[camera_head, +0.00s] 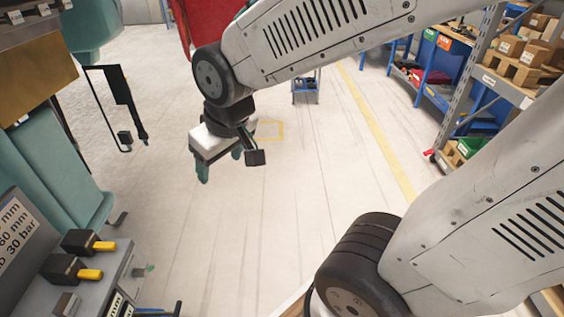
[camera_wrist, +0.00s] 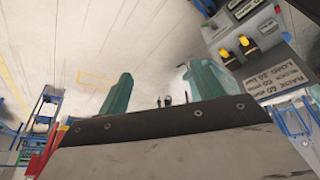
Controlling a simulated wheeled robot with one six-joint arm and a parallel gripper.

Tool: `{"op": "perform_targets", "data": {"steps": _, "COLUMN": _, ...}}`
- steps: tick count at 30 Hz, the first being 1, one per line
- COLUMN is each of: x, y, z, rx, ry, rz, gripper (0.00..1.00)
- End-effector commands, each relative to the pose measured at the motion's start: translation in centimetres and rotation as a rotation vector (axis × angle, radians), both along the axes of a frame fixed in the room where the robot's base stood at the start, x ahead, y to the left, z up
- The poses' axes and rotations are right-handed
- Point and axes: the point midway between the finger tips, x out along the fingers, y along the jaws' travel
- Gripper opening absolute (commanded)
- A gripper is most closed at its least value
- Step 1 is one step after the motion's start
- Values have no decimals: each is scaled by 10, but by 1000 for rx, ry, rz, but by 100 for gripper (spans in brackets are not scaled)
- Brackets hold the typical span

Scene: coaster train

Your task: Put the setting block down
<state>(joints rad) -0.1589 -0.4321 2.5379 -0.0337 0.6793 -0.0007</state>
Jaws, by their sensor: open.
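My gripper (camera_head: 220,168) hangs over open floor at the left of the middle in the head view. In the wrist view its two teal fingers (camera_wrist: 160,73) stand wide apart, with floor visible between them and no block held. I cannot tell for sure which thing is the setting block. Two dark blocks with yellow handles, a nearer one (camera_head: 66,269) and a farther one (camera_head: 86,242), sit on the grey machine panel at the lower left, apart from my gripper. A small brownish-grey block (camera_head: 66,304) is in front of them. The handled blocks also show in the wrist view.
The machine with lettered panel (camera_head: 18,232) and a teal column (camera_head: 50,170) fill the left side. A shelf rack (camera_head: 470,85) with boxes stands at the right. A blue cart (camera_head: 305,88) stands farther back. The pale floor (camera_head: 270,210) below my gripper is clear.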

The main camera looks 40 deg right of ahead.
Motion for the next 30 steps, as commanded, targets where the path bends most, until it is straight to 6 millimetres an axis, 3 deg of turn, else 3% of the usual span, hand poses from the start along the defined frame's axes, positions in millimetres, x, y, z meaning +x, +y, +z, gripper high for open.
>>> {"op": "perform_targets", "data": {"steps": 3, "x": -53, "y": -27, "z": 26, "rx": -1, "ry": 89, "rz": -87, "gripper": 67}}
{"op": "perform_targets", "data": {"steps": 6, "x": -91, "y": -39, "z": 37, "rx": 1, "ry": 160, "rz": -137, "gripper": 67}}
{"op": "perform_targets", "data": {"steps": 10, "x": -122, "y": -46, "z": 45, "rx": 4, "ry": 220, "rz": -172, "gripper": 67}}
{"op": "perform_targets", "data": {"steps": 15, "x": -133, "y": -48, "z": 47, "rx": 5, "ry": 244, "rz": -184, "gripper": 67}}
{"op": "perform_targets", "data": {"steps": 30, "x": -132, "y": -47, "z": 47, "rx": 5, "ry": 245, "rz": -182, "gripper": 67}}
